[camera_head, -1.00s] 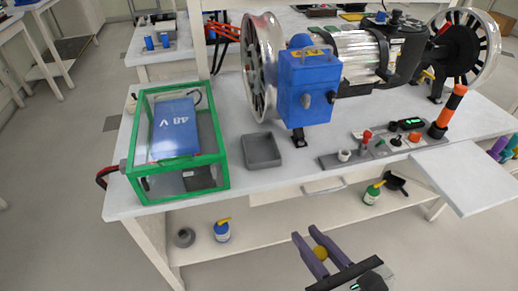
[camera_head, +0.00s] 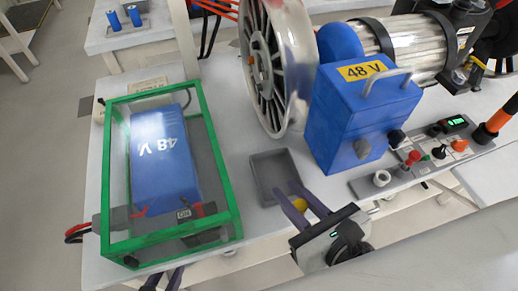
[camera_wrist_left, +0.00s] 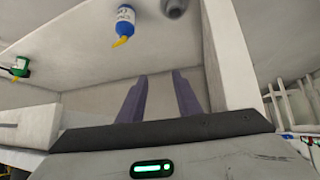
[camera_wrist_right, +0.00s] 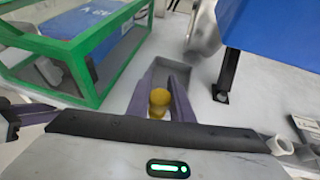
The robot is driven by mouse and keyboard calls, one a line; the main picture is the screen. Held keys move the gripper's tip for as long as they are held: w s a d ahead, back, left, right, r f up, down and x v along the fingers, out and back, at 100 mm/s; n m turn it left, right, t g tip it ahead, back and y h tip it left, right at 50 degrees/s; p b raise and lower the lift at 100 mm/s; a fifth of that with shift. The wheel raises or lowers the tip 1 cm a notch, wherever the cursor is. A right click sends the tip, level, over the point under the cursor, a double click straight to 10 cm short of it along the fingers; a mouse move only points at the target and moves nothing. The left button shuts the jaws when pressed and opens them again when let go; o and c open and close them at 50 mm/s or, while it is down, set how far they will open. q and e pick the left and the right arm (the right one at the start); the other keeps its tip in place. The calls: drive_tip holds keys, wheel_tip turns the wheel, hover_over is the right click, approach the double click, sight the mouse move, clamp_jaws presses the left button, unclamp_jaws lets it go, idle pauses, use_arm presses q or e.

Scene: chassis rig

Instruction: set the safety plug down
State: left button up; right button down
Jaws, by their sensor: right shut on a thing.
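The safety plug is a small yellow piece (camera_head: 300,204), also in the right wrist view (camera_wrist_right: 158,100). My right gripper (camera_head: 306,197) is shut on it, with a purple finger on each side. In the head view the plug shows at the near right corner of a grey open tray (camera_head: 258,178) on the bench. In the right wrist view the fingers point to the tray (camera_wrist_right: 200,70), which looks empty. The plug's height above the bench is hard to tell. My left gripper (camera_wrist_left: 160,97) is open and empty, low before the bench front.
A green-framed clear box (camera_head: 222,165) with a blue 48 V battery (camera_head: 160,150) stands left of the tray. A blue 48 V motor box (camera_head: 345,115) and spoked wheel (camera_head: 275,60) stand behind and right. A control panel (camera_head: 420,165) is at right. Bottles sit on the lower shelf.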

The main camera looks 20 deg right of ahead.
drive_tip(key=p, duration=0.1)
hover_over(254, 155)
drive_tip(key=shift+s+r, duration=0.1)
drive_tip(key=shift+s, duration=0.15)
drive_tip(key=shift+w+f, duration=0.25)
drive_tip(key=shift+w, duration=0.05)
wheel_tip(254, 155, down, 3)
drive_tip(key=shift+f+b, duration=0.1)
drive_tip(key=shift+b, duration=0.45)
drive_tip(key=c, duration=1.6)
unclamp_jaws()
drive_tip(key=shift+f, duration=0.1)
drive_tip(key=shift+o, duration=0.2)
drive_tip(key=shift+s+r, duration=0.2)
drive_tip(key=shift+s, duration=0.1)
drive_tip(key=p+v, duration=0.1)
drive_tip(key=v, duration=1)
drive_tip(key=shift+s+d+r, duration=0.1)
drive_tip(key=shift+s+r, duration=0.05)
drive_tip(key=shift+s, duration=0.1)
